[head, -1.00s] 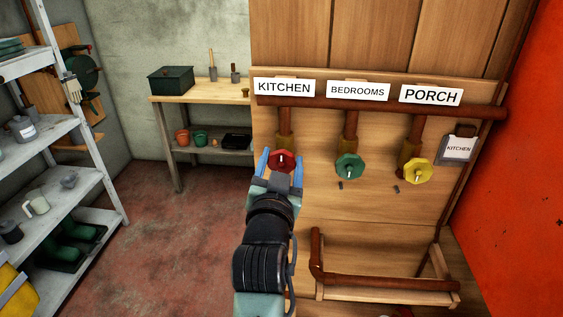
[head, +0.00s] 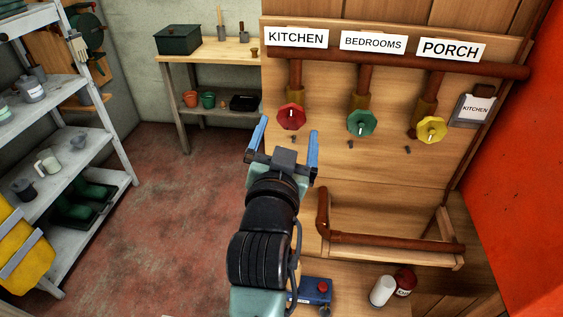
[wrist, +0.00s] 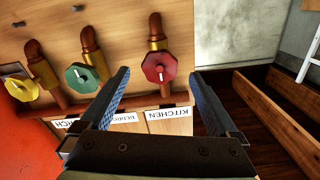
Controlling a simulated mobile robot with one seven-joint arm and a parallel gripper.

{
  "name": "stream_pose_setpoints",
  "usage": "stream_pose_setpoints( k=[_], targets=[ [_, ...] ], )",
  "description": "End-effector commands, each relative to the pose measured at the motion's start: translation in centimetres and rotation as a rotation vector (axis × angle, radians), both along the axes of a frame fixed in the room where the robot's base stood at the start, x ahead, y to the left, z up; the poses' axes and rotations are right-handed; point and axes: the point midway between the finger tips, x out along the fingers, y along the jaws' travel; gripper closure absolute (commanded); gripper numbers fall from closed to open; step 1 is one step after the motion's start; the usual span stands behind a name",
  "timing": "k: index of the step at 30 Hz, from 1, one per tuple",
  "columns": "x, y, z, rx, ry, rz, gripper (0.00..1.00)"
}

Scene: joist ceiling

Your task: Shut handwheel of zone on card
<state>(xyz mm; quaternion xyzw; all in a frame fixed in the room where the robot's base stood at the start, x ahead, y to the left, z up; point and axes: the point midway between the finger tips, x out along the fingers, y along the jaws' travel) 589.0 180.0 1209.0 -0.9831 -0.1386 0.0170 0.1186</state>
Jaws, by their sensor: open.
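The card (head: 476,108) at the right of the panel reads KITCHEN. The red handwheel (head: 291,117) hangs on the pipe under the KITCHEN sign (head: 296,37); it also shows in the wrist view (wrist: 159,67). The green handwheel (head: 361,123) is under BEDROOMS (head: 373,42), and the yellow handwheel (head: 431,129) is under PORCH (head: 450,50). My gripper (head: 287,140) is open and empty, in front of and below the red handwheel in the head view. In the wrist view the red handwheel appears beyond the gap between my fingers (wrist: 160,90), apart from them.
A rusty pipe rail (head: 390,242) runs low on the panel. A blue box (head: 312,291), a white can (head: 383,290) and a red jar (head: 404,281) stand below it. A shelf unit (head: 100,140) is at left, a workbench (head: 215,52) behind. The floor between is clear.

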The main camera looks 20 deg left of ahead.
Motion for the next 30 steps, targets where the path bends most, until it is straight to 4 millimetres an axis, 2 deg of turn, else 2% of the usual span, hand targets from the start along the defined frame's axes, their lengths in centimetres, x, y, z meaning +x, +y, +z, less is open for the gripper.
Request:
stream_pose_setpoints(
  k=[1,6,12,18,30],
  targets=[
    [-1.1,-0.3,-0.3,0.001,0.0,0.0,0.04],
    [-4.1,-1.2,-0.3,0.001,0.001,0.0,0.04],
    [-6.5,-1.9,-0.2,0.0,0.001,0.0,0.04],
    [-7.3,-2.1,0.0,0.0,0.001,-0.001,0.04],
    [-7.2,-2.1,0.0,0.0,0.001,0.0,0.04]
  ],
)
